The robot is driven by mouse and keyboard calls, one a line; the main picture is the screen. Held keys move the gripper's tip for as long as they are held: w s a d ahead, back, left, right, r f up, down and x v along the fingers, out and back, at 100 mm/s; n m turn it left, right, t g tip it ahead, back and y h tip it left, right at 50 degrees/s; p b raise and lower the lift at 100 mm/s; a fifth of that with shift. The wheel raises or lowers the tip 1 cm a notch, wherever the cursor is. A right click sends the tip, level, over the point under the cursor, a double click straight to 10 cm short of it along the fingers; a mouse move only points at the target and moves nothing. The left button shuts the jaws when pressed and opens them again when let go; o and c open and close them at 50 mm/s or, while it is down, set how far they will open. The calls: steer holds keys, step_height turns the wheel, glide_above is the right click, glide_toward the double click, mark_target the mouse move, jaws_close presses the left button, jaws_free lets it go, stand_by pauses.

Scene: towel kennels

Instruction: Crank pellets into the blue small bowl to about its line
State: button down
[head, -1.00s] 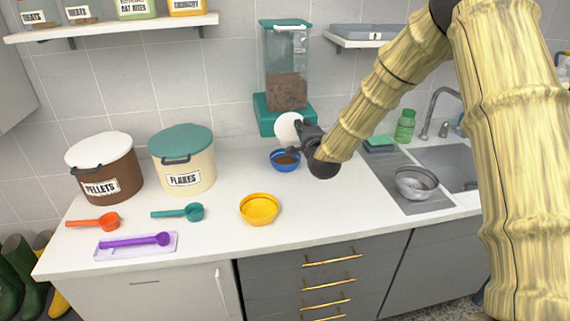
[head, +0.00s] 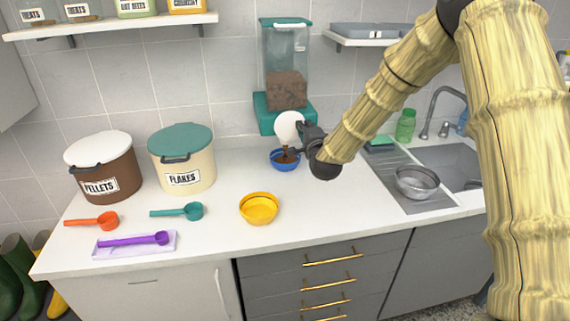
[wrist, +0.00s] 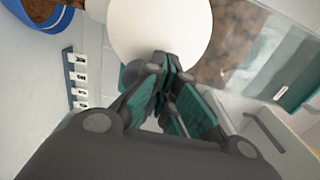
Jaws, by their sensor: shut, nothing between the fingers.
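The pellet dispenser (head: 284,50) stands against the back wall, a clear hopper with brown pellets on a teal base. Its round white crank disc (head: 289,127) is on the front, and it also shows in the wrist view (wrist: 160,30). The blue small bowl (head: 284,165) sits below the disc with brown pellets inside, and more brown pellets fall into it. Its rim shows in the wrist view (wrist: 12,15); its fill line cannot be made out. My gripper (head: 298,150) is at the disc, fingers together (wrist: 168,75) with nothing seen between them.
A yellow bowl (head: 260,208) stands at the counter's front. The pellets bin (head: 115,172), flakes bin (head: 190,163) and orange, teal and purple scoops lie to the left. A metal bowl (head: 416,182) sits by the sink on the right.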

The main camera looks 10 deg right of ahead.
steer(key=shift+d+f+b, duration=0.1)
steer(key=shift+f+b, duration=0.4)
steer(key=shift+b, duration=0.05)
steer(key=shift+f, duration=0.15)
steer(key=shift+f+b, duration=0.5)
steer(key=shift+b, duration=0.15)
steer(key=shift+d, duration=0.2)
steer(key=shift+a, duration=0.3)
steer(key=shift+a+f+b, duration=0.25)
steer(key=shift+f+b, duration=0.15)
steer(key=shift+b, duration=0.05)
steer(key=shift+a+r, duration=0.1)
